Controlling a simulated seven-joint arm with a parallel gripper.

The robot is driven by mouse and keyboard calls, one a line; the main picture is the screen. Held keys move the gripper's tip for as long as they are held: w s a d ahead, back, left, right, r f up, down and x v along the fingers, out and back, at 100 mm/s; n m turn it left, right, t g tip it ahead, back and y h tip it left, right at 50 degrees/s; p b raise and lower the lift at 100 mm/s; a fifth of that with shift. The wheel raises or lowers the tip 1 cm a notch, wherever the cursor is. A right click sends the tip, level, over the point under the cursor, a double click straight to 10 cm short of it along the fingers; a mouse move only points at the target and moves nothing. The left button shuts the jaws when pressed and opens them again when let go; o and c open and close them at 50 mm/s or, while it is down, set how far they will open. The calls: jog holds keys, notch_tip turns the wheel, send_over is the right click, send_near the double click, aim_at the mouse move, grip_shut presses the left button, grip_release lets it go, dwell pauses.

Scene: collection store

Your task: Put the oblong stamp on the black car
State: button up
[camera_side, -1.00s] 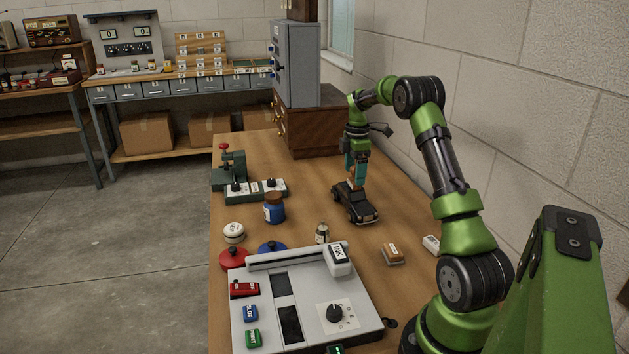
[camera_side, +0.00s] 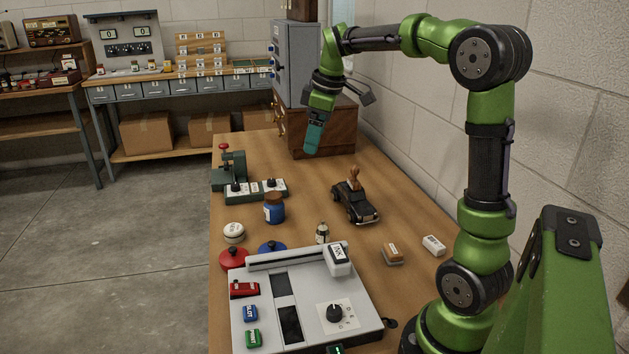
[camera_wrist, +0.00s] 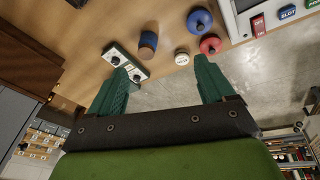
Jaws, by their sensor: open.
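The black car (camera_side: 355,203) stands on the wooden table in the side view. A small brown wooden piece with an upright, handle-like top (camera_side: 354,180) rests on its roof; it looks like the oblong stamp, though its base is too small to make out. My gripper (camera_side: 309,152) is up and to the left of the car, apart from it, above the table. In the wrist view my gripper (camera_wrist: 165,75) is open, with nothing between its fingers. The car and the piece on it are not in the wrist view.
A blue jar (camera_side: 274,209), a green press (camera_side: 229,170) and a switch strip (camera_side: 255,190) stand on the left. A grey console (camera_side: 300,305) fills the front. An orange-brown labelled block (camera_side: 393,254) and a white block (camera_side: 433,245) lie on the right. A wooden cabinet (camera_side: 325,130) stands behind.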

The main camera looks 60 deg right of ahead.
jog(key=s+a+f+m+t+y, duration=0.1)
jog(key=s+a+f+m+t, duration=0.1)
jog(key=s+a+m, duration=0.2)
jog(key=s+a+f+m+t+y, duration=0.1)
jog(key=s+a+m, duration=0.3)
jog(key=s+a, duration=0.6)
jog(key=a+f+t, duration=0.1)
jog(key=a, duration=0.6)
jog(key=shift+s, duration=0.15)
